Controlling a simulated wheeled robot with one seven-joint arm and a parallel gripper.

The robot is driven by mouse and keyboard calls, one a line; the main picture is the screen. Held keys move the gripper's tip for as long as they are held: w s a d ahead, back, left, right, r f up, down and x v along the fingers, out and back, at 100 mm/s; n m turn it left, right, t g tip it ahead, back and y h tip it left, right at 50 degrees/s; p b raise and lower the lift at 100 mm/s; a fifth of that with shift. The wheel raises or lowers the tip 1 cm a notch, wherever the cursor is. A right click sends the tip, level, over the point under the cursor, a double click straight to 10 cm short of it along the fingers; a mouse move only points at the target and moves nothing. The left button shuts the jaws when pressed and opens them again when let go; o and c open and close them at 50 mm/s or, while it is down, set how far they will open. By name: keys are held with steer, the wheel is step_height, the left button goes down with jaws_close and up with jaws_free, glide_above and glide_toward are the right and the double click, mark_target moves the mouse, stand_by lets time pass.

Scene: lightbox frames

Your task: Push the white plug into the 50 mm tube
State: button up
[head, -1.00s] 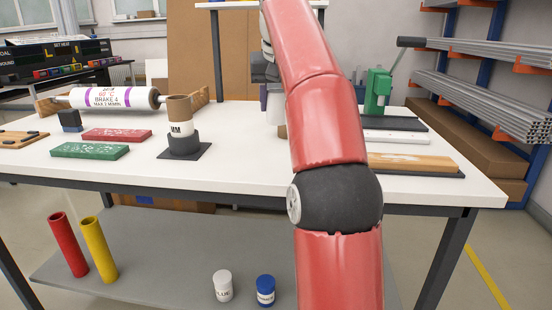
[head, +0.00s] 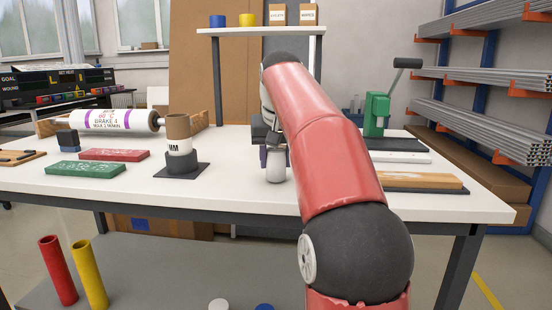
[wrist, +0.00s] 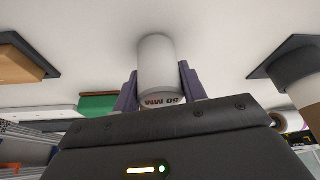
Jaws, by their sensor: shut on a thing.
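The white plug (head: 276,166) is between the fingers of my gripper (head: 272,146) over the middle of the table; I cannot tell whether its lower end touches the tabletop. In the wrist view the plug (wrist: 157,68) sits between the two purple fingers (wrist: 158,88), with a "50 MM" label near the palm. The brown cardboard tube (head: 178,127) stands upright to the left of my gripper, in a dark collar on a black base plate (head: 200,170). Its white label shows only "MM". The tube and base also show at the right edge of the wrist view (wrist: 300,88).
A green board (head: 86,168) and a red board (head: 114,154) lie left of the tube. Behind them a white roller (head: 115,120) rests on wooden supports. A green lever press (head: 377,115) and a wooden block (head: 415,175) stand right of my arm. Bare tabletop separates tube and plug.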

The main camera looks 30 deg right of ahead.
mark_target(280, 149)
steer(key=shift+f, duration=0.15)
steer(key=o, duration=1)
steer(key=shift+f+b, duration=0.15)
steer(key=shift+b, duration=0.2)
steer(key=v, duration=0.2)
steer(key=p+v, duration=0.1)
steer(key=v, duration=0.1)
steer(key=d+p+v, duration=0.1)
steer(key=v, duration=0.2)
steer(key=shift+s+a+r+p, duration=0.1)
steer(key=shift+s+r+p, duration=0.15)
steer(key=shift+r+p, duration=0.25)
